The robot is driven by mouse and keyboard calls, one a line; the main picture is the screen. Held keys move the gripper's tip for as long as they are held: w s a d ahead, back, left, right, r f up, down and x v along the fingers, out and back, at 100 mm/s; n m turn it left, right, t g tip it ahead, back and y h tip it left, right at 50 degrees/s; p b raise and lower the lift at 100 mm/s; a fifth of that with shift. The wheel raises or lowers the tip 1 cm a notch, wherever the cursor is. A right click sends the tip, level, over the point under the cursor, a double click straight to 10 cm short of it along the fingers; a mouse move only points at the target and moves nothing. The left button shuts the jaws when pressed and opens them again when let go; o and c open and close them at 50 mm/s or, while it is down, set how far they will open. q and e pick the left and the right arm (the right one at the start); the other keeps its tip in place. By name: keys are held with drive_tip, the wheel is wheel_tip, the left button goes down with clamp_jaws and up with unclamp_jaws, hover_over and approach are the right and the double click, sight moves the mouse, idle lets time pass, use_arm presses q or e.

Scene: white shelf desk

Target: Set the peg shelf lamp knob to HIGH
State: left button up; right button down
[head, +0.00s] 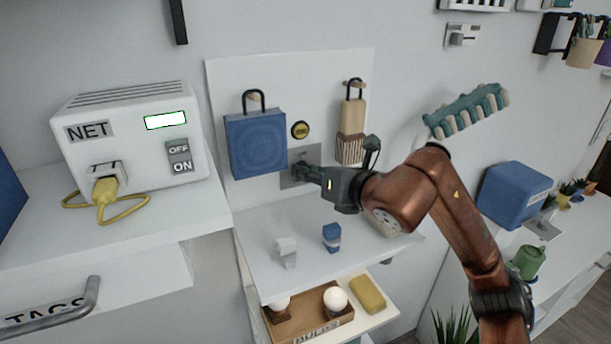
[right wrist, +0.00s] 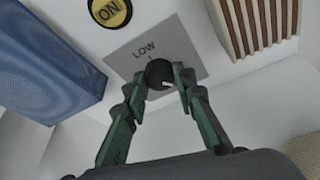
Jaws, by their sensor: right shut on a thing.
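The lamp knob (right wrist: 160,74) is a dark round knob on a grey plate (right wrist: 192,62) fixed to the white peg panel. The word LOW shows on the plate, above and left of the knob. A light mark on the knob points toward the lower right in the right wrist view. My right gripper (right wrist: 161,82) is shut on the knob, one finger on each side. In the head view my right gripper (head: 305,172) reaches the grey plate (head: 288,181) and hides the knob. No HIGH label can be read. My left gripper is not in view.
A blue speaker-like box (head: 256,143) hangs left of the plate, and a brush (head: 350,135) hangs to its right. A yellow ON button (head: 300,130) is above. A white block (head: 286,252) and a blue block (head: 332,238) stand on the shelf (head: 270,222) below.

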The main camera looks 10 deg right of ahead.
drive_tip(key=m, duration=0.1)
drive_tip(key=f+m+y+b, duration=0.1)
drive_tip(key=shift+m+y, duration=0.3)
drive_tip(key=shift+m, duration=0.1)
drive_tip(key=shift+d+m+y, duration=0.1)
drive_tip(key=shift+m+y, duration=0.6)
drive_tip(key=shift+m, duration=0.8)
drive_tip(key=c, duration=1.6)
unclamp_jaws()
drive_tip(key=shift+r+t, duration=0.15)
drive_tip(key=shift+t, duration=0.15)
drive_tip(key=shift+d+r, duration=0.1)
drive_tip(key=shift+s+d, duration=0.15)
drive_tip(key=shift+s, duration=0.15)
drive_tip(key=v, duration=1.1)
drive_tip(key=shift+s, duration=0.1)
